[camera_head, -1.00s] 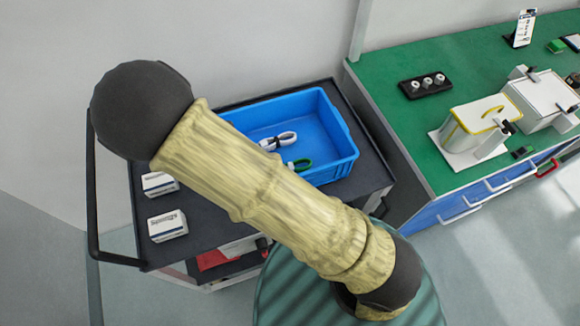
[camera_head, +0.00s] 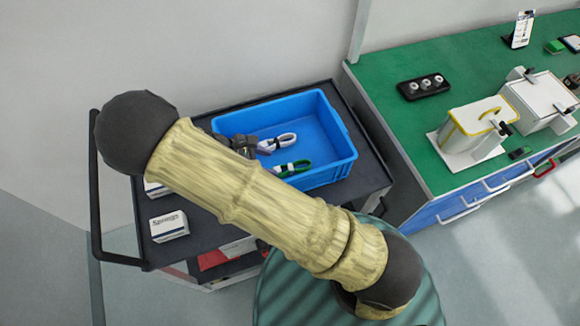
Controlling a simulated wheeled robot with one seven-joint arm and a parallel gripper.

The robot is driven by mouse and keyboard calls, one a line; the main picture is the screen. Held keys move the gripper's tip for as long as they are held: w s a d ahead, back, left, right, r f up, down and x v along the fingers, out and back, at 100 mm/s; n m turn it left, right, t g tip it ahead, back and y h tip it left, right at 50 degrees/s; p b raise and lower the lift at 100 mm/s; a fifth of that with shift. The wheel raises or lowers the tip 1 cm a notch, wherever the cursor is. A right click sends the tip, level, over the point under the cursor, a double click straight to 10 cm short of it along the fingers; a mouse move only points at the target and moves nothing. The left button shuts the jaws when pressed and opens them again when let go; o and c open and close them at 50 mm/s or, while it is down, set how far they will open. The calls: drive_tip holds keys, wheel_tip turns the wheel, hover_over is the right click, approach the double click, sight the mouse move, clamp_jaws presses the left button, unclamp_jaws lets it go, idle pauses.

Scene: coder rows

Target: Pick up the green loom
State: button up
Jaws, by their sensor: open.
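The green loom (camera_head: 298,166), a green looped cable with a dark band, lies in the right part of the blue bin (camera_head: 343,150), partly hidden by my arm. A white looped cable (camera_head: 282,142) with a dark band lies just behind it in the bin. My gripper (camera_head: 246,144) shows only in part, as a dark shape past my forearm at the left side of the bin. It is open, left of the white cable and apart from the green loom. Its fingertips are hard to make out.
The bin stands on a dark cart (camera_head: 208,228) with a handle at left. A white box (camera_head: 169,226) sits at its front left, with another partly hidden behind my arm. A green workbench (camera_head: 400,122) with a black tray (camera_head: 422,86) stands to the right.

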sight(288, 167)
drive_tip(key=shift+x, duration=1.95)
drive_tip(key=shift+d+f+p, duration=0.25)
drive_tip(key=shift+d+p, duration=0.2)
drive_tip(key=shift+p, duration=0.05)
drive_tip(key=p+x, duration=0.1)
drive_tip(key=x, duration=0.3)
drive_tip(key=shift+f, duration=0.1)
drive_tip(key=shift+c, duration=0.4)
drive_tip(key=c, duration=0.5)
drive_tip(key=shift+c, duration=0.2)
